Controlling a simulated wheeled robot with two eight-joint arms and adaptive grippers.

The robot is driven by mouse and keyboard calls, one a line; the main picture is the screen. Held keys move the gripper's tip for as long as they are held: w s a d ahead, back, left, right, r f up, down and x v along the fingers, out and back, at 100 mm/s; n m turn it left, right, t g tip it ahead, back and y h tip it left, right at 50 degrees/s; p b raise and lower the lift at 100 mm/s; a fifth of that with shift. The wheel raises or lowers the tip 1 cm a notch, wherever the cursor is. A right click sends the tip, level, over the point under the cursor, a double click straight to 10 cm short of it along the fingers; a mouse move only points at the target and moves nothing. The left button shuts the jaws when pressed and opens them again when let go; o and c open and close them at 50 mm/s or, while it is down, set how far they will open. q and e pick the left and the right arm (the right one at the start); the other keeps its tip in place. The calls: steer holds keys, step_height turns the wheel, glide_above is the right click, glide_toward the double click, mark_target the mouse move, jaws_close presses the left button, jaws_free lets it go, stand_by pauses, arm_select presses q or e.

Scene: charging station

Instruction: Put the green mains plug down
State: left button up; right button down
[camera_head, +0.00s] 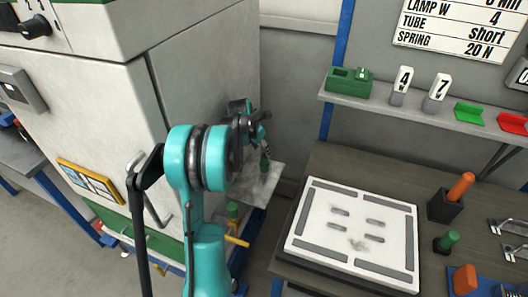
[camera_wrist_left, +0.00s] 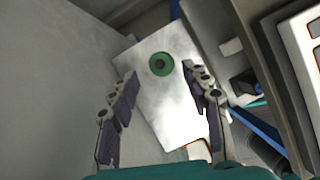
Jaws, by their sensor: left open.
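The green mains plug (camera_head: 265,164) stands on a small pale metal plate (camera_head: 262,188) beside the cabinet. In the left wrist view the plug (camera_wrist_left: 160,64) appears as a round green top with a dark centre, on the bare plate (camera_wrist_left: 168,108). My left gripper (camera_head: 263,143) is just above the plug in the head view. In the left wrist view its two fingers (camera_wrist_left: 160,80) are spread apart, with the plug showing between and just beyond their tips. I see no finger touching it. My right gripper does not show.
The grey cabinet (camera_head: 90,95) stands close on the left. A wooden bench with a white slotted panel (camera_head: 345,225) is on the right. A shelf above holds a green box (camera_head: 348,83), numbered blocks and trays. A yellow peg (camera_head: 237,241) shows below the plate.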

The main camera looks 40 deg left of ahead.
arm_select(q)
steer(key=s+d+r+m+p, duration=0.1)
steer(key=s+d+r+m, duration=0.3)
steer(key=d+r+m, duration=0.35)
steer(key=s+d+r+m, duration=0.45)
steer(key=d+m, duration=0.35)
steer(key=d, duration=0.3)
steer(key=s+d+f+m+t, duration=0.2)
steer(key=s+d+m, duration=1.2)
steer(key=m, duration=0.6)
steer(key=shift+s+d+f+t, duration=0.2)
steer(key=shift+f+t, duration=0.1)
steer(key=shift+f, duration=0.1)
steer(key=shift+m, duration=0.25)
